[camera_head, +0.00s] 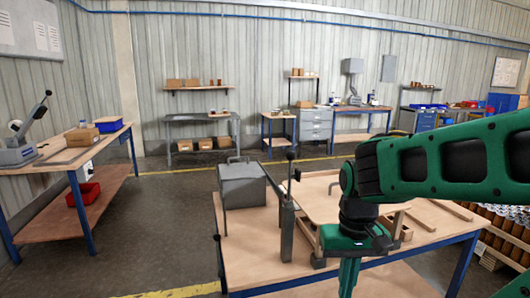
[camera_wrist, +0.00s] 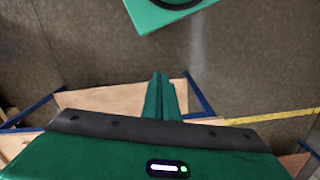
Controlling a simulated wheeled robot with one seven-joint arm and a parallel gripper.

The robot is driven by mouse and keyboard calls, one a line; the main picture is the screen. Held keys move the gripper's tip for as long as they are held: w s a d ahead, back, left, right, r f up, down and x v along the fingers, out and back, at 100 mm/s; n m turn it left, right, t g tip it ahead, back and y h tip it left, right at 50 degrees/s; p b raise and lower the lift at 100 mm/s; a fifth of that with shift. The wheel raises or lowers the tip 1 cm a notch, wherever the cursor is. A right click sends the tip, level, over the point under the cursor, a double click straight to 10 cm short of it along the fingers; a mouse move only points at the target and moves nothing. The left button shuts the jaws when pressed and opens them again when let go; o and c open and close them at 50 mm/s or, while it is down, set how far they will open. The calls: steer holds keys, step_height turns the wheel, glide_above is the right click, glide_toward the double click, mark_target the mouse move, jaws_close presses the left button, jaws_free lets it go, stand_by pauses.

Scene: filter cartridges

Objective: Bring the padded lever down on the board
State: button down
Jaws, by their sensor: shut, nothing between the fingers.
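An upright lever (camera_head: 290,178) with a dark knob at its top rises from a grey post at the near edge of the table. A small pale piece beside it may be its pad; it is too small to be sure. The wooden board (camera_head: 322,205) lies behind and to the right of the post, partly hidden by my arm. The lever stands up, clear of the board. My gripper (camera_wrist: 160,82) is shut and empty, pointing down at the table's front, right of the lever and apart from it. In the head view its lower end runs to the bottom edge.
A grey box with a handle (camera_head: 242,186) stands left of the lever on the table (camera_head: 255,258). Wooden strips (camera_head: 447,209) lie at the right. Another bench (camera_head: 88,142) at the left holds a lever press (camera_head: 20,150) and a blue bin (camera_head: 108,124). Floor is free between.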

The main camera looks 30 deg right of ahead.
steer(key=shift+w+d, duration=0.15)
steer(key=shift+w, duration=0.2)
steer(key=w+d+r+n+t+h, duration=0.1)
steer(key=w+d+r+h, duration=0.1)
steer(key=w+r, duration=0.55)
steer(key=w+d+r+n+t+h, duration=0.1)
steer(key=w+d+r+h, duration=0.15)
steer(key=w+r, duration=0.45)
steer(key=w+a+r+n+t+h, duration=0.1)
steer(key=w+a+r, duration=0.3)
steer(key=w+r, duration=0.2)
steer(key=w+a+r+t+h, duration=0.1)
steer(key=w+a+r, duration=0.3)
steer(key=w, duration=0.5)
step_height(320, 180, up, 2)
steer(key=shift+a+r+n+t, duration=0.25)
steer(key=shift+a+n+t, duration=0.05)
steer(key=shift+a+n, duration=0.1)
steer(key=shift+w+d+f, duration=0.1)
